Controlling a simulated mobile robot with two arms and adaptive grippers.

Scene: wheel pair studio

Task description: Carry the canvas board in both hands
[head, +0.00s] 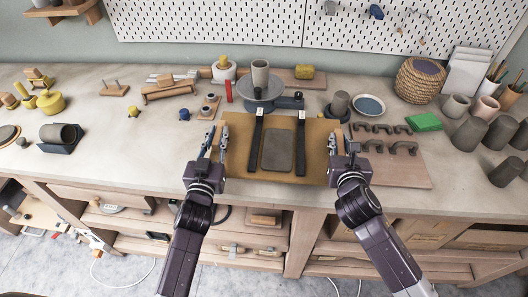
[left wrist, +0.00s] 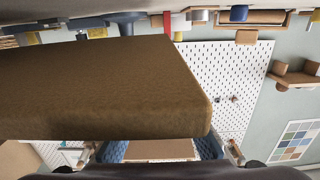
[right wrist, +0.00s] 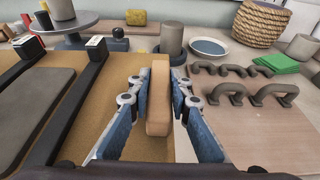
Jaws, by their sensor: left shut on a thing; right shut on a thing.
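The canvas board (head: 243,150) is a flat tan-brown sheet between my two grippers. A dark grey slab (head: 278,150) lies on it, between two black bars (head: 255,145) that reach over its back part. My left gripper (head: 216,142) is shut at the board's left edge; its grip is hard to make out. My right gripper (head: 340,145) is shut on a wooden handle (right wrist: 158,95) at the board's right edge, with a blue finger pad on each side. A large brown block (left wrist: 100,85) hides much of the left wrist view. Whether the board touches the bench is unclear.
The bench (head: 105,155) holds a turntable with a grey cup (head: 260,74) behind the board. A board with several clay handles (head: 405,165) lies close on the right. Grey pots (head: 470,134) crowd the far right. A dark cradle with a grey cylinder (head: 62,137) stands left.

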